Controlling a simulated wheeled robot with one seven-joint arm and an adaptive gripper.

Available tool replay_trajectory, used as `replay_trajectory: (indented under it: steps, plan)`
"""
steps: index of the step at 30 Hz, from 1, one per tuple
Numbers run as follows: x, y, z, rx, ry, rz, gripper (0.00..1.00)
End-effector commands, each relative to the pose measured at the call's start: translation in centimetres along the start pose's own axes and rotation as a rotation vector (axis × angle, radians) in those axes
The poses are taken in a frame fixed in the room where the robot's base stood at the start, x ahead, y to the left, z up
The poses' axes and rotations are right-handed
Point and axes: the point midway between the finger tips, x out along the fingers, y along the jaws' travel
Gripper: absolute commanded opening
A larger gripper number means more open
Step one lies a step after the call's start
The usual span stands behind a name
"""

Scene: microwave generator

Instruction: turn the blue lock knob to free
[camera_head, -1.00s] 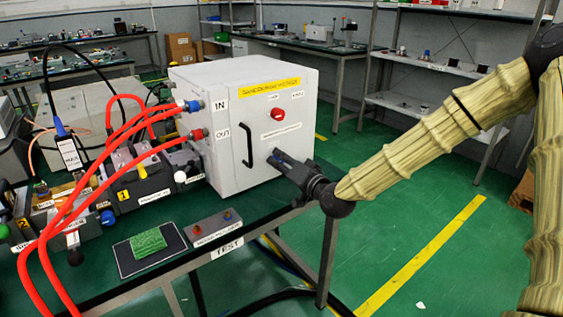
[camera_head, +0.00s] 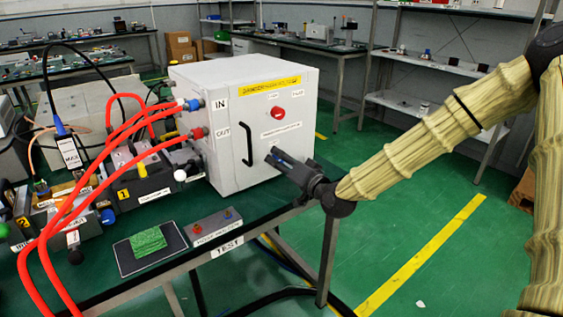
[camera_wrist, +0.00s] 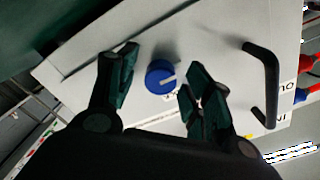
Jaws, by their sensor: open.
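The blue lock knob (camera_wrist: 160,77) is on the front face of the white box (camera_wrist: 215,45), with a pale pointer mark on its right half in the wrist view. My gripper (camera_wrist: 158,82) is open, one finger on each side of the knob, with a visible space between each finger and the knob. Whether the fingertips reach the knob in depth I cannot tell. In the head view my gripper (camera_head: 276,158) is at the lower right of the box front and hides the knob.
A black handle (camera_head: 247,144) is on the box front, left of my gripper. A red button (camera_head: 278,113) is above. Red cables (camera_head: 125,130) run into the box's left side. Open floor is to the right.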

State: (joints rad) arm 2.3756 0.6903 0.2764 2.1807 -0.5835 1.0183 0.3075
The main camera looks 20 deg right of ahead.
Motion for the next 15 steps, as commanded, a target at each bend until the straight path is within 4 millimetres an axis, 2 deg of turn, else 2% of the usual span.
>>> replay_trajectory:
  steps: [5, 15]
  plan:
    - [-2.0, 0.0, -0.1, 0.002, 0.000, 0.000, 0.51]
    - [-8.2, 0.0, -0.1, 0.003, 0.002, 0.001, 0.51]
